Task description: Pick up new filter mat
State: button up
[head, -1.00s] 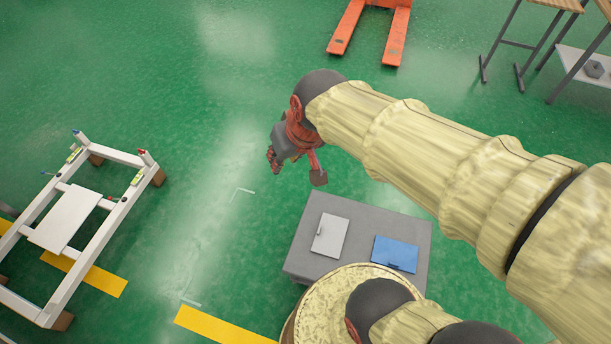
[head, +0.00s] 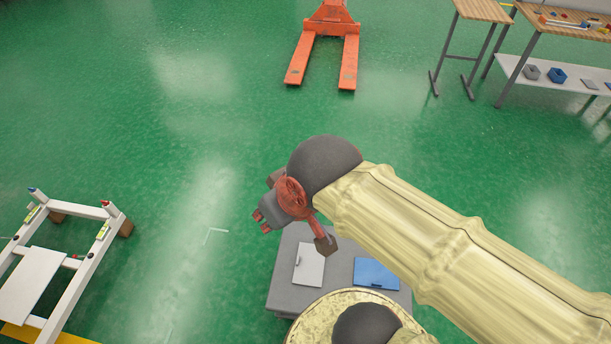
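Two flat panels lie apart on a grey table (head: 342,252) below my arm. One panel is pale grey-white (head: 309,265) with a small dark mark at its left edge, and the other is blue (head: 375,273) with a small dark mark along its lower edge. The view does not tell which is the new filter mat.
A white frame (head: 91,259) with a pale panel across it stands at the left. An orange pallet jack (head: 326,55) is at the top. Wooden-topped benches (head: 484,10) stand at the upper right. Open green floor (head: 170,150) lies between.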

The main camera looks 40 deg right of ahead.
aim_at(368, 272)
jog(key=k+j+z, duration=0.1)
jog(key=z, duration=2)
